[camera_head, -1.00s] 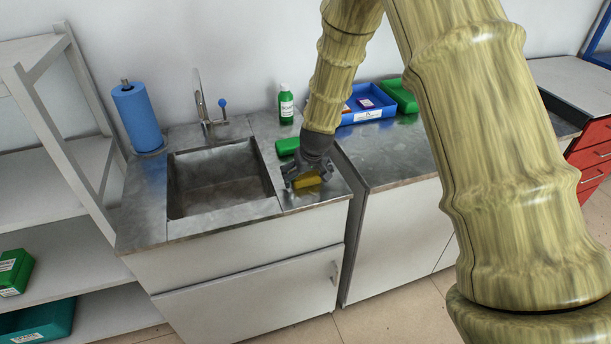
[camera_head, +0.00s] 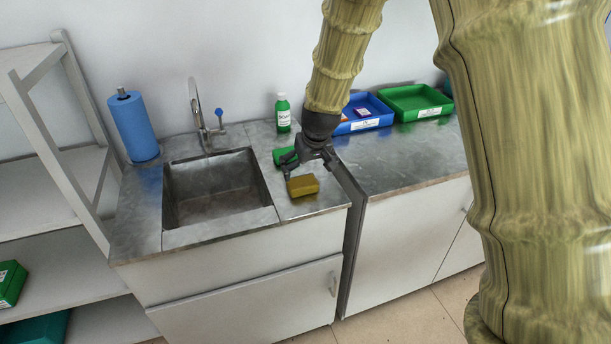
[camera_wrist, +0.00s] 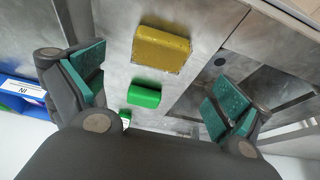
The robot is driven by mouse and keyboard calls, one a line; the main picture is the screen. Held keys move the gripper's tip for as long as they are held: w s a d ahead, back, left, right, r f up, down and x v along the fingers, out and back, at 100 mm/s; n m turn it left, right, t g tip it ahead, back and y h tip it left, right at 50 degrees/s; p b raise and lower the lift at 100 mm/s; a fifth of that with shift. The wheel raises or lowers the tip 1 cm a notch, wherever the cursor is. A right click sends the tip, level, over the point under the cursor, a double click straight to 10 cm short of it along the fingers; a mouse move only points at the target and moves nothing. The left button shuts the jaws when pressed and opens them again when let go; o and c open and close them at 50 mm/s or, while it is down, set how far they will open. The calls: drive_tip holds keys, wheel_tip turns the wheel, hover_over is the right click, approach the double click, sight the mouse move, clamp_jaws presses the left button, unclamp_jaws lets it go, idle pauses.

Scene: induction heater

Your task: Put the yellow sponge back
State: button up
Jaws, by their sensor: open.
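The yellow sponge (camera_head: 303,186) lies flat on the metal counter to the right of the sink, near the front edge. It also shows in the wrist view (camera_wrist: 161,49), clear of the fingers. My gripper (camera_head: 306,166) is open and empty, just above and behind the sponge. In the wrist view its two teal-padded fingers (camera_wrist: 158,97) are wide apart. A green sponge (camera_head: 285,156) lies behind the yellow one, partly hidden by my gripper in the head view. It shows whole in the wrist view (camera_wrist: 144,93).
The sink basin (camera_head: 217,190) with a tap (camera_head: 203,120) is to the left. A green soap bottle (camera_head: 283,113) stands at the back. Blue (camera_head: 367,114) and green (camera_head: 416,103) trays stand on the right counter. A blue paper roll (camera_head: 133,125) stands at the far left.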

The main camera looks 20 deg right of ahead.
drive_tip(key=shift+v, duration=1.25)
idle(0.4)
